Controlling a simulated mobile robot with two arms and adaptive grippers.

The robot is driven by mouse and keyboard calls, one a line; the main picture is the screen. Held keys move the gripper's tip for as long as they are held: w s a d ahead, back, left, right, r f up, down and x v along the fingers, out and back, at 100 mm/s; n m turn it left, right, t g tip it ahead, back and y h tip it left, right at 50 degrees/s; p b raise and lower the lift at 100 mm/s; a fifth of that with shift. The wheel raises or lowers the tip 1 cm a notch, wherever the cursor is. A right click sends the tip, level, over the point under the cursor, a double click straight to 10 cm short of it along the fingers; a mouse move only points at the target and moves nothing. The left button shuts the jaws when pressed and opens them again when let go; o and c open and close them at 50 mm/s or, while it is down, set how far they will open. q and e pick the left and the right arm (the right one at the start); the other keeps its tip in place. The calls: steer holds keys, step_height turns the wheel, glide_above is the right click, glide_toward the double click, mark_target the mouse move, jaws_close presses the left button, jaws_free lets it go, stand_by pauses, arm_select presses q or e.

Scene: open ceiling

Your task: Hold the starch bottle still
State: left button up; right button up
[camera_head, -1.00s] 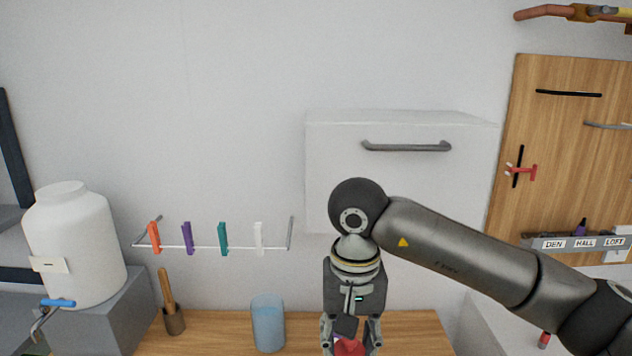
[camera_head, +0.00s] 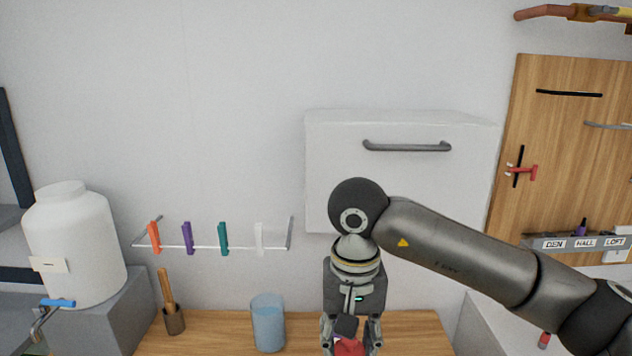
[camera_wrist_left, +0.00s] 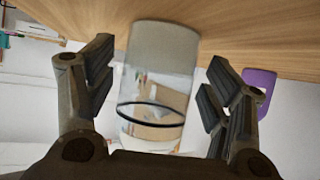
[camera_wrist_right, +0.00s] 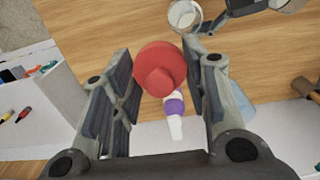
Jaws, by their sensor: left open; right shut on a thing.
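A clear cylindrical vessel with a grey lower part and a black ring, probably the starch bottle (camera_wrist_left: 165,50), stands on the wooden counter in the left wrist view. My left gripper (camera_wrist_left: 158,62) is open, with its fingers on either side of it and gaps showing. Its round top (camera_wrist_right: 184,14) shows at the top of the right wrist view. My right gripper (camera_wrist_right: 167,62) is shut on a red lid with a round knob (camera_wrist_right: 163,66); it also shows low in the head view (camera_head: 350,346). The left gripper is out of the head view.
A blue tumbler (camera_head: 268,325) and a brown holder with a wooden tool (camera_head: 173,318) stand on the counter (camera_head: 215,335). A white tank with a tap (camera_head: 75,245) is at left. A rail of clothespins (camera_head: 205,246) and a white cabinet (camera_head: 400,165) are behind.

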arm_select(q)
steer(key=shift+w+d+f, duration=0.15)
steer(key=shift+d+f, duration=0.2)
steer(key=shift+d, duration=0.2)
steer(key=c, duration=0.6)
stand_by(0.9)
arm_select(e)
steer(key=a+f, duration=0.1)
steer(key=f, duration=0.1)
steer(key=a+f, duration=0.4)
steer(key=f, duration=0.1)
steer(key=shift+f, duration=2.05)
